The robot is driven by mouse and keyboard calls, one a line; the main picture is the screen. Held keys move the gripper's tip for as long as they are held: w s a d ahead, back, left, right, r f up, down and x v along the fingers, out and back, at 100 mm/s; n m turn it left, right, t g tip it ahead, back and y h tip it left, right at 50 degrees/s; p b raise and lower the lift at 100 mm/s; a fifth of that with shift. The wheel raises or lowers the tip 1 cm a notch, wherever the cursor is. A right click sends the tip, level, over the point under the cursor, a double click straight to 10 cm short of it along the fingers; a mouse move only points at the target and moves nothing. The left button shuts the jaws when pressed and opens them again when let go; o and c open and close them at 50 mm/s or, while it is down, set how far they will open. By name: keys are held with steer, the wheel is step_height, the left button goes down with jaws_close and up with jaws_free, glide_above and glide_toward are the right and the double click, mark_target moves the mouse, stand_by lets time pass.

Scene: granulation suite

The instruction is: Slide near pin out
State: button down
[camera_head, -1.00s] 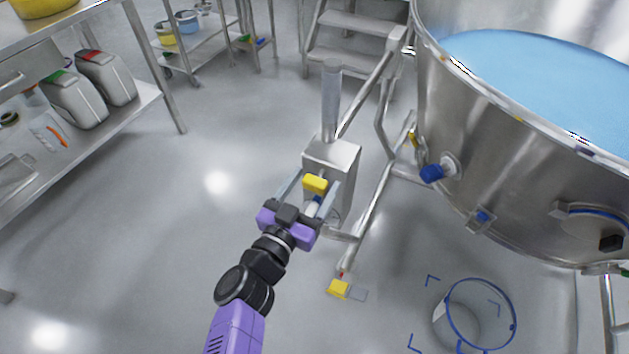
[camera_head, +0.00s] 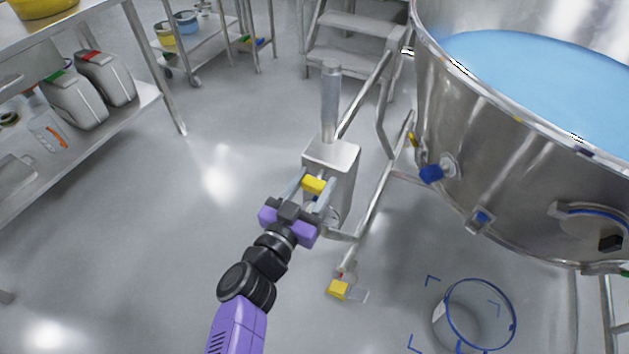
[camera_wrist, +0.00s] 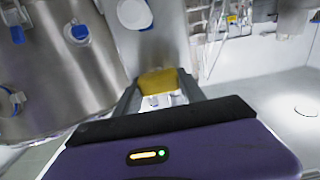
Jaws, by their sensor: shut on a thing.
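My gripper (camera_head: 312,190) is shut on a yellow block (camera_head: 314,185), seemingly the handle of the near pin, at the front of a steel box (camera_head: 333,158) with an upright post. In the wrist view the yellow block (camera_wrist: 158,81) sits between the two fingers, with a pale part just below it. The pin's shaft is hidden, so I cannot tell how far it sits in the box. A second yellow piece (camera_head: 338,289) is low at the near end of the steel frame, apart from my gripper.
A large steel vessel (camera_head: 480,160) with blue contents stands to the right, with blue-capped fittings on its side. A blue-rimmed clear container (camera_head: 480,314) is on the floor at lower right. A steel shelf (camera_head: 150,98) with canisters stands at left. The floor between is clear.

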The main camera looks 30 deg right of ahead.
steer(key=shift+p+v, duration=0.5)
steer(key=shift+v, duration=0.7)
steer(key=shift+s+a, duration=0.1)
steer(key=c, duration=0.7)
jaws_free()
steer(key=shift+a, duration=0.1)
steer(key=v, duration=0.7)
steer(key=shift+s+a, duration=0.25)
steer(key=shift+s, duration=0.05)
